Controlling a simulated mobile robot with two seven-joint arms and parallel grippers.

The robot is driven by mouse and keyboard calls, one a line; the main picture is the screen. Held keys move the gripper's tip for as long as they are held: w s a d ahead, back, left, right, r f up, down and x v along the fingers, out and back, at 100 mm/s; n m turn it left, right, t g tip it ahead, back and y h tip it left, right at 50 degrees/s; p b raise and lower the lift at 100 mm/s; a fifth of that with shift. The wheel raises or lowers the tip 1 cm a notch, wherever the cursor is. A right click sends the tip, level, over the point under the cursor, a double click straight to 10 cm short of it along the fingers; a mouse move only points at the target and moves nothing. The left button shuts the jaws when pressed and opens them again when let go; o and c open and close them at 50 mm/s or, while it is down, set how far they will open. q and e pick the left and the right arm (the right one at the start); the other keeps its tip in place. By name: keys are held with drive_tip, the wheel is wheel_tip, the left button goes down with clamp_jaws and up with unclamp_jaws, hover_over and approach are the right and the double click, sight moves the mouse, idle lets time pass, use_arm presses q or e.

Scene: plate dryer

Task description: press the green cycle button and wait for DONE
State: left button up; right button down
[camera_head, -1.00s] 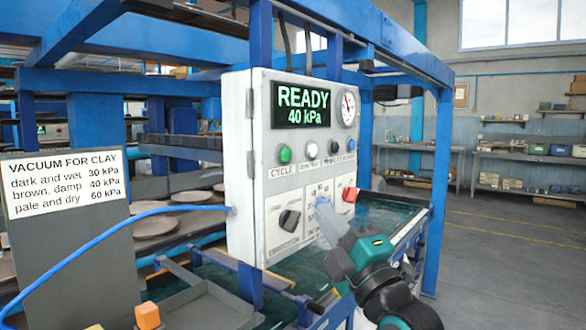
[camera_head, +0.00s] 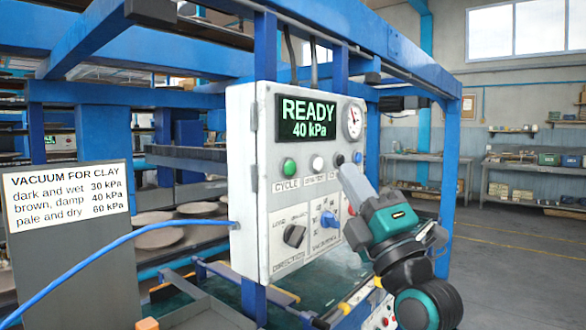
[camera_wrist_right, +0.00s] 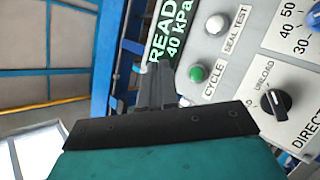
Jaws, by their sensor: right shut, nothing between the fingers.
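The grey-white control box (camera_head: 262,185) has a green button (camera_head: 289,166) labelled CYCLE on its front; the button also shows in the wrist view (camera_wrist_right: 198,73). The display (camera_head: 308,117) above it reads READY 40 kPa. My right gripper (camera_head: 346,172) is shut and empty. In the head view its tips are in front of the panel, right of the green and white buttons. In the wrist view the fingers overlap the display's edge, beside the green button. I cannot tell their exact distance from the panel. My left gripper is not in view.
On the panel are a white button (camera_head: 317,162), a black dial (camera_head: 294,236), a blue vacuum knob (camera_head: 329,219) and a gauge (camera_head: 353,121). A blue hose (camera_head: 130,240) enters the box's left side. A vacuum sign (camera_head: 66,194) stands left. Blue frame beams (camera_head: 451,190) surround the box.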

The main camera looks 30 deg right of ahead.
sight(289, 168)
drive_tip(key=w+a, duration=0.2)
drive_tip(key=w, duration=0.4)
drive_tip(key=shift+w+a, duration=0.35)
drive_tip(key=shift+a, duration=0.05)
drive_tip(key=shift+w, duration=0.1)
idle(1.6)
drive_tip(key=shift+w+a, duration=0.15)
drive_tip(key=shift+w, duration=0.15)
drive_tip(key=shift+w+a+p, duration=0.2)
drive_tip(key=shift+w+p, duration=0.2)
drive_tip(key=shift+w, duration=0.05)
idle(0.7)
drive_tip(key=shift+s, duration=0.1)
drive_tip(key=shift+s+d, duration=0.3)
drive_tip(key=shift+s, duration=0.45)
